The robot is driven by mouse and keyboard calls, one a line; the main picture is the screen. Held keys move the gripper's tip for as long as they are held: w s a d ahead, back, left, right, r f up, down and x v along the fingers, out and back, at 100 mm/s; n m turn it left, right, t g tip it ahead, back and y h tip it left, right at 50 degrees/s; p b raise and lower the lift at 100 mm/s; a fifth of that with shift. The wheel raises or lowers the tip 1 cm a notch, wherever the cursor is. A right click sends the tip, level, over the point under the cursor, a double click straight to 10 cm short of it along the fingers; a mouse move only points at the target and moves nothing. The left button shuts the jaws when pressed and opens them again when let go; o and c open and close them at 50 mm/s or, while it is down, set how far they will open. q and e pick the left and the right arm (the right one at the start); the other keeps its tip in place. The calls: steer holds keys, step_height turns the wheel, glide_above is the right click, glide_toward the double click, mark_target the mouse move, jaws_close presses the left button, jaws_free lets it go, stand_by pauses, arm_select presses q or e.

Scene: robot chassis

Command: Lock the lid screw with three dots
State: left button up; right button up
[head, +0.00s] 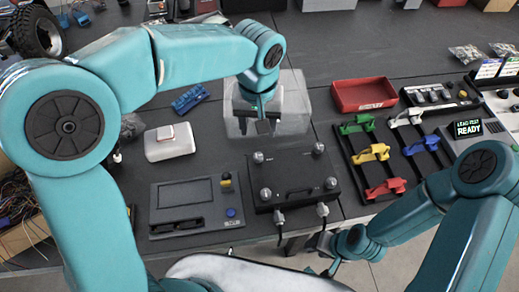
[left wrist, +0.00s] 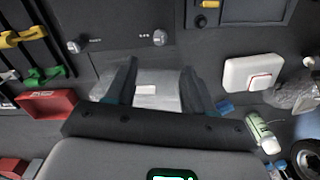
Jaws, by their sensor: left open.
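The black lid (head: 292,175) lies on the bench in front of me, with a silvery screw at each corner. They are the far left (head: 258,157), far right (head: 319,148), near left (head: 266,194) and near right (head: 331,183) screws. The dot marks are too small to read. Two screws also show in the left wrist view, one at left (left wrist: 73,46) and one at right (left wrist: 159,38). My left gripper (head: 263,125) is open and empty, beyond the lid's far edge and above a clear bin. My right gripper (head: 325,260) is low, in front of the lid, its jaws unclear.
The clear bin (head: 296,92) stands behind the lid. A white box (head: 169,143) and a dark panel device (head: 192,205) are at left. A red tray (head: 363,95) and coloured clamps (head: 370,153) are at right. Two cable connectors (head: 280,218) stick out of the lid unit's front.

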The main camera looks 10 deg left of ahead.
mark_target(258, 155)
arm_select(q)
step_height(258, 155, down, 12)
steer(key=shift+w+f, duration=0.1)
steer(key=shift+w, duration=0.05)
jaws_close()
